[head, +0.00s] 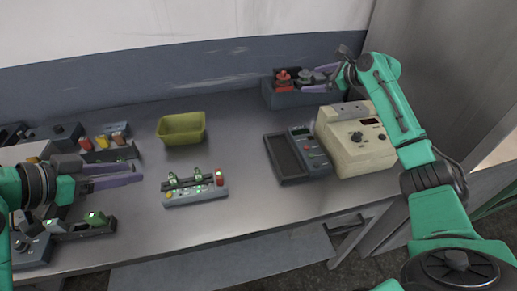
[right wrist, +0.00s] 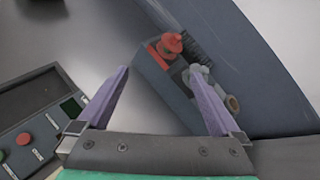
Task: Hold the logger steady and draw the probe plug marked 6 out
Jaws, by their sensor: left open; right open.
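No number 6 is readable, and I cannot tell for sure which device is the logger. A grey box (head: 195,192) with green plug-like pieces and coloured buttons sits on the front middle of the bench. A dark box (head: 283,98) with a red knob-like piece (head: 283,77) stands at the back right. My right gripper (head: 308,82) is open at that box; in the right wrist view the box (right wrist: 160,78) and red piece (right wrist: 170,44) show beyond its parted fingers (right wrist: 158,72). My left gripper (head: 140,174) is open and empty, left of the grey box.
A yellow-green bin (head: 181,129) stands at the back middle. A dark handheld-style device (head: 297,155) and a cream instrument (head: 354,142) stand at the right. Several dark units with coloured pieces (head: 107,147) crowd the left. The bench middle is clear.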

